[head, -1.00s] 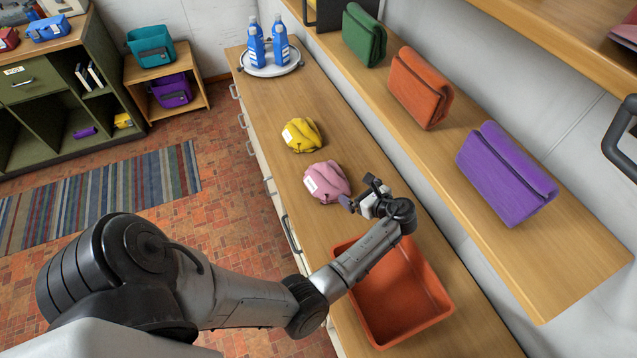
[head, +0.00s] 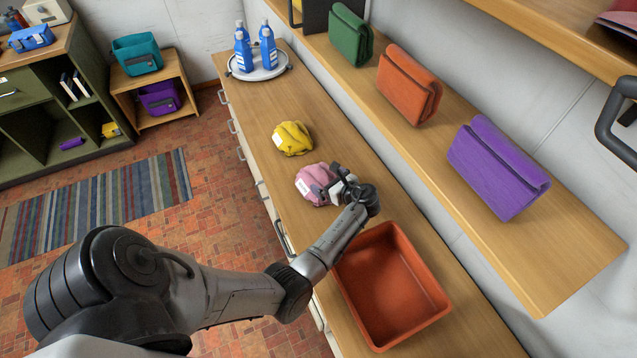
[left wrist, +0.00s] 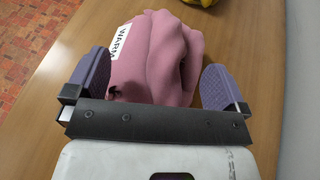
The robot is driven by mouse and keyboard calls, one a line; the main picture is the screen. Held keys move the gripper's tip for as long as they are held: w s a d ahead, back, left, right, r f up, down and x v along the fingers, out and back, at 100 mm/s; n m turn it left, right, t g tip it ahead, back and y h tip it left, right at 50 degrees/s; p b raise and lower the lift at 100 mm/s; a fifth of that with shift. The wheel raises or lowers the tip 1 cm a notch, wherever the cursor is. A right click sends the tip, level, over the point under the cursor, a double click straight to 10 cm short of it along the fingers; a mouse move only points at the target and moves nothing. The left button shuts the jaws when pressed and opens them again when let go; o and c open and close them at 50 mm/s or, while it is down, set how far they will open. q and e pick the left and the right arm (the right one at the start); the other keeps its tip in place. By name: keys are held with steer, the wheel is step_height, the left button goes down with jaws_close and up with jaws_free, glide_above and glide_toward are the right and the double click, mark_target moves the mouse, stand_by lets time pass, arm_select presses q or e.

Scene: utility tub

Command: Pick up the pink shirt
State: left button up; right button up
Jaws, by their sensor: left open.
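The pink shirt (head: 311,182) lies crumpled on the wooden counter, between a yellow bundle and an orange-red tub. It also shows in the left wrist view (left wrist: 158,55), with a white label reading "WARM" on its left side. My left gripper (head: 330,185) is at the shirt's near right side, and its own fingers partly cover the shirt. In the left wrist view the gripper (left wrist: 157,85) is open, with one purple finger pad on each side of the shirt. I cannot tell whether the pads touch the cloth. My right gripper is not in view.
The orange-red tub (head: 392,285) stands empty on the counter below my left forearm. A yellow bundle (head: 293,139) lies beyond the shirt. A tray with blue bottles (head: 258,66) is at the far end.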

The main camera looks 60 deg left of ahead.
mark_target(319, 180)
arm_select(q)
steer(key=x, duration=0.3)
steer(key=shift+a+f, duration=0.15)
steer(key=shift+a, duration=0.1)
steer(key=shift+c, duration=0.2)
